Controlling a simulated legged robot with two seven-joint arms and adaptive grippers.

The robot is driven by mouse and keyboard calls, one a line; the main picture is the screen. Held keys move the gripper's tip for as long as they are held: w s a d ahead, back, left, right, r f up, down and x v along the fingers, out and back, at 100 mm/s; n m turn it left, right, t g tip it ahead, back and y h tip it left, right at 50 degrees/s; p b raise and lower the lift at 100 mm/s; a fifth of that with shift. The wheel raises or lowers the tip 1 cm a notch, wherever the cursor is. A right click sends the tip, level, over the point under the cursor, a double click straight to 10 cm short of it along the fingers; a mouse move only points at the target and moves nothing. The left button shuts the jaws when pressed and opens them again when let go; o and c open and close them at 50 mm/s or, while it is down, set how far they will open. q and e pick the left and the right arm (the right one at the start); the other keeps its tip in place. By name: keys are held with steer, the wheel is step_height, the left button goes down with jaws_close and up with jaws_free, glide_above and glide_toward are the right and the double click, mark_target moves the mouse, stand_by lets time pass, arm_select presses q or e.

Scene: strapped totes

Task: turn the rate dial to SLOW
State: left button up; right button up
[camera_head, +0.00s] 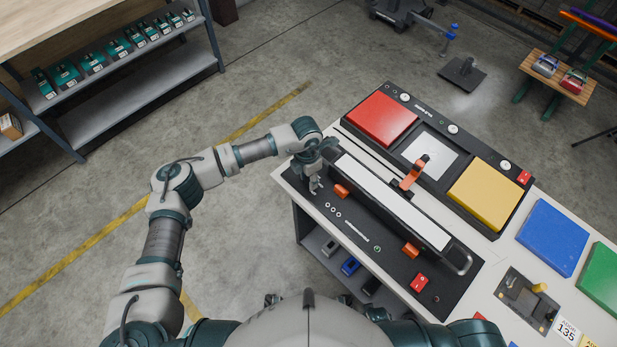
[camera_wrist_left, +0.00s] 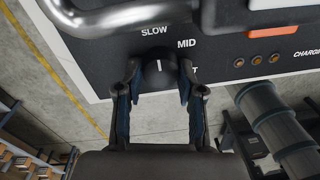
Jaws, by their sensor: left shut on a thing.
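The rate dial (camera_wrist_left: 160,77) is a dark round knob with a white pointer line, on a black panel. In the left wrist view its pointer points straight up in the picture, toward the printed SLOW label (camera_wrist_left: 154,31). The MID label (camera_wrist_left: 187,43) is up and right of the dial. A third label is mostly hidden by a finger; only its last letter shows. My left gripper (camera_wrist_left: 160,68) has one finger on each side of the dial and is shut on it. In the head view the gripper (camera_head: 316,186) is at the panel's left end and hides the dial. My right gripper is out of view.
A metal bar handle (camera_wrist_left: 125,17) crosses close above the dial. The strapping bench carries a long pale bed (camera_head: 390,200), an orange-handled lever (camera_head: 414,170) and a red switch (camera_head: 420,282). Red (camera_head: 382,119) and yellow (camera_head: 486,194) pads lie behind.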

arm_select(q)
steer(key=o, duration=1.1)
steer(key=shift+w, duration=0.15)
steer(key=shift+o, duration=0.2)
step_height(320, 180, up, 12)
steer(key=shift+w, duration=0.35)
steer(key=shift+a+f, duration=0.1)
steer(key=shift+f, duration=0.05)
